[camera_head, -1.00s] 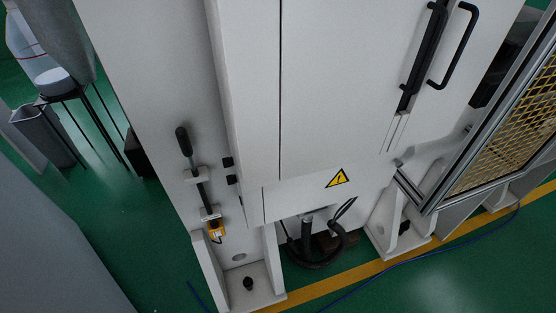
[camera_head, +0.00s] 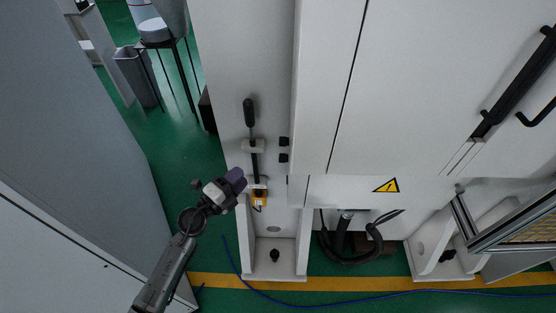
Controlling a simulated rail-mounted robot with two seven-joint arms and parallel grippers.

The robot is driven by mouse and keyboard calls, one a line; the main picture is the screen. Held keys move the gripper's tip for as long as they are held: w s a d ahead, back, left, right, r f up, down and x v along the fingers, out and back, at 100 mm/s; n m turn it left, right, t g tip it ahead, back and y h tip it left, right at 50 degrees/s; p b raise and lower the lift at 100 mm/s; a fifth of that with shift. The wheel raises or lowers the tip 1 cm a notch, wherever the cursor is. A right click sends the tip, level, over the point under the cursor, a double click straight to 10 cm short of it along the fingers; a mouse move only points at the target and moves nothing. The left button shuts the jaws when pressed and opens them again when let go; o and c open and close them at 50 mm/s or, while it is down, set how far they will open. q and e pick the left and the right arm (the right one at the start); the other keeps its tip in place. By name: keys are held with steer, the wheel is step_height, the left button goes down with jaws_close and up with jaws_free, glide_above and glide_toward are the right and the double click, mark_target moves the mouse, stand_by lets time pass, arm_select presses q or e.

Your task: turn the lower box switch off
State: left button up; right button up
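Two small black boxes stick out from the white cabinet's side edge, an upper one (camera_head: 284,141) and a lower one (camera_head: 284,157). A small yellow box (camera_head: 259,198) sits lower on the white panel, below a black-handled lever (camera_head: 250,113). I cannot tell which is the named switch, or any switch's position. My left gripper (camera_head: 237,178) has dark fingertips just left of the yellow box and partly overlaps the panel in the picture. Its finger gap is not clear, nor whether it touches anything. My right gripper is out of view.
The white cabinet (camera_head: 335,95) fills the middle and right, with a yellow warning label (camera_head: 386,185). A dark hose (camera_head: 345,250) lies below it. A blue cable (camera_head: 380,295) runs along the floor. A grey panel (camera_head: 75,140) stands at left.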

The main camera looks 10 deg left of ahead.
mark_target(282, 158)
arm_select(q)
steer(key=w+d+f+m+g+b, duration=0.1)
steer(key=w+d+b, duration=0.3)
steer(key=w+d, duration=0.5)
steer(key=shift+w+d+f+m+g+h, duration=0.3)
steer(key=shift+w+d+f+g+h, duration=0.1)
steer(key=shift+d+f+g, duration=0.25)
steer(key=shift+c, duration=0.5)
jaws_close()
